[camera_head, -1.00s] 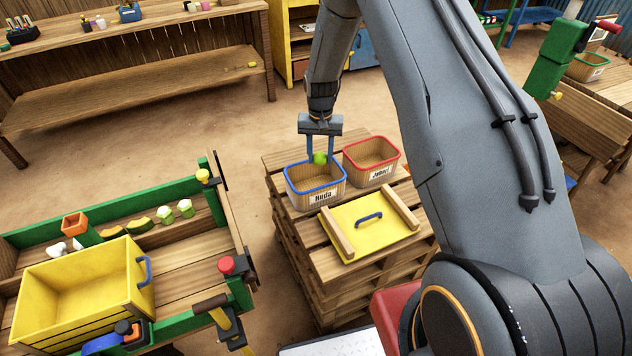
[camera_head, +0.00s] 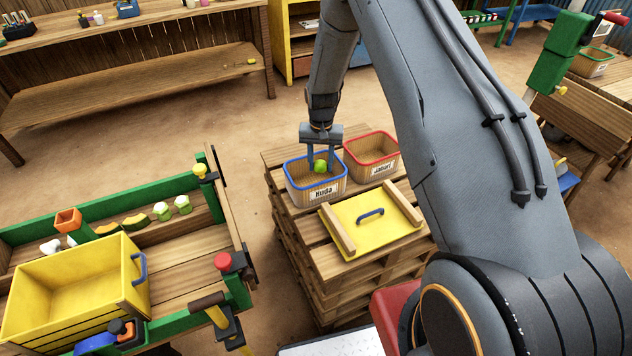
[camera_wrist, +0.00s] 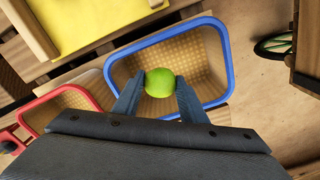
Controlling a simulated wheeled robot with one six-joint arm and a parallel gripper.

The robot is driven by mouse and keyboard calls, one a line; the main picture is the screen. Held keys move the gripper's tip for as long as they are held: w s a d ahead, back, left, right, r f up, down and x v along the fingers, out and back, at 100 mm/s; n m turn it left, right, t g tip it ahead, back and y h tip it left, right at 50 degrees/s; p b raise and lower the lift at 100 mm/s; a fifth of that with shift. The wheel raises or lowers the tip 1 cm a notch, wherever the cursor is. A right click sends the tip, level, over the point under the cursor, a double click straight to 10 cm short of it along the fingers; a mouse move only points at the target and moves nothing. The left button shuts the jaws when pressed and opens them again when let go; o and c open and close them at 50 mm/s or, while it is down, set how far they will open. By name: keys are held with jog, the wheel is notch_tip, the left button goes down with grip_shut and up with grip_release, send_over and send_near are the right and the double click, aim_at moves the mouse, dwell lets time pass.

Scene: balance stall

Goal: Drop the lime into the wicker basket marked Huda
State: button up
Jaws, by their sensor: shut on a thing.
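The lime (camera_head: 320,166) is round and bright green; it also shows in the wrist view (camera_wrist: 160,82). My gripper (camera_head: 321,163) is shut on it, with a fingertip on each side in the wrist view (camera_wrist: 159,88). The wicker basket marked Huda (camera_head: 316,202) has a blue rim and stands upright on a pallet stack. The lime and fingertips are over the basket's opening, at about rim height. In the wrist view the blue rim (camera_wrist: 229,62) surrounds the lime, and the visible basket floor looks empty.
A red-rimmed wicker basket marked Jabari (camera_head: 383,173) stands close on the right. A yellow board with a blue handle (camera_head: 350,232) lies in front on the pallets (camera_head: 330,285). A green-edged bench with a yellow crate (camera_head: 120,300) is at the left.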

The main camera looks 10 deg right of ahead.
jog(key=o, duration=1.1)
jog(key=shift+o, duration=0.2)
jog(key=shift+r+b, duration=0.75)
jog(key=shift+r, duration=3.2)
jog(key=s+r+n, duration=0.1)
jog(key=s+r, duration=0.4)
jog(key=s, duration=0.5)
jog(key=s+r+n, duration=0.1)
jog(key=s+r, duration=0.4)
jog(key=s, duration=0.5)
jog(key=s+r+n, duration=0.1)
jog(key=s+r, duration=0.4)
jog(key=s, duration=0.6)
jog(key=shift+r+n, duration=0.15)
jog(key=shift+n, duration=0.25)
